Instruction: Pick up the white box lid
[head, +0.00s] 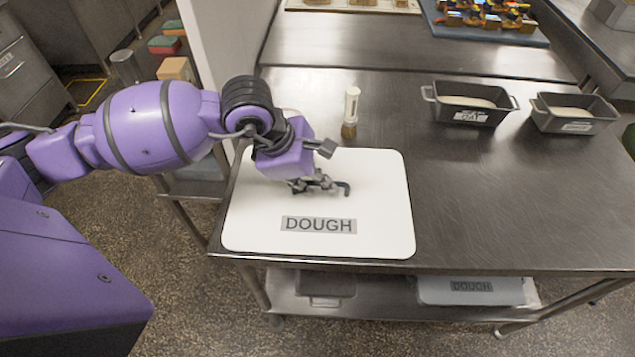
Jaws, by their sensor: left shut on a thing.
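The white box lid (375,215) is a flat, rounded white panel with a grey "DOUGH" label, at the front left of the steel table in the head view. My left gripper (322,185) is over the middle of the lid, coming in from the left, and is shut on it at a small dark part that looks like a handle. The fingers hide part of this grip. The lid looks level; I cannot tell whether it touches the tabletop. My right gripper is out of view.
A white-handled brush (350,112) stands just behind the lid. Two dark loaf tins (469,115) (573,125) with pale dough stand at the right. A blue tray (470,32) of pastries lies at the back. The steel table (480,210) is clear right of the lid. A "DOUGH" box (470,291) sits on the lower shelf.

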